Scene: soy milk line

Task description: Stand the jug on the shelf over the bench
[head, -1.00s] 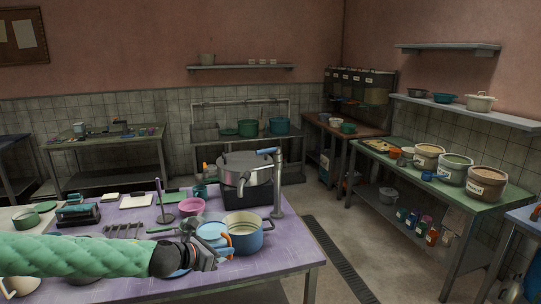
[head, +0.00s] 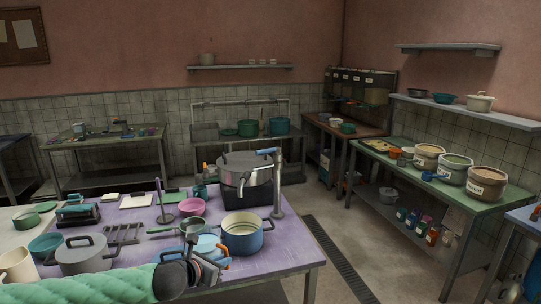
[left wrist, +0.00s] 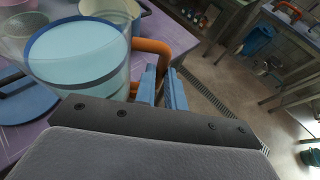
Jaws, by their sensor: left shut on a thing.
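The jug (left wrist: 75,55) is clear with a blue rim and an orange handle, and fills the upper left of the left wrist view. In the head view it is partly hidden behind my gripper, with its orange handle (head: 223,248) showing. My left gripper (head: 212,270) is shut on the handle; its blue fingers (left wrist: 163,85) meet there. I cannot tell whether the jug touches the purple table (head: 290,252). A long wall shelf (head: 510,117) hangs over the green bench (head: 405,167), with a shorter shelf (head: 447,48) above it. My right gripper is out of view.
A blue pot (head: 241,236) stands right beside the jug, with a large cooker (head: 245,172) and a metal post (head: 278,190) behind. The long shelf holds bowls and a white pot (head: 480,102). Another shelf (head: 215,68) hangs on the back wall. Floor is open between table and bench.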

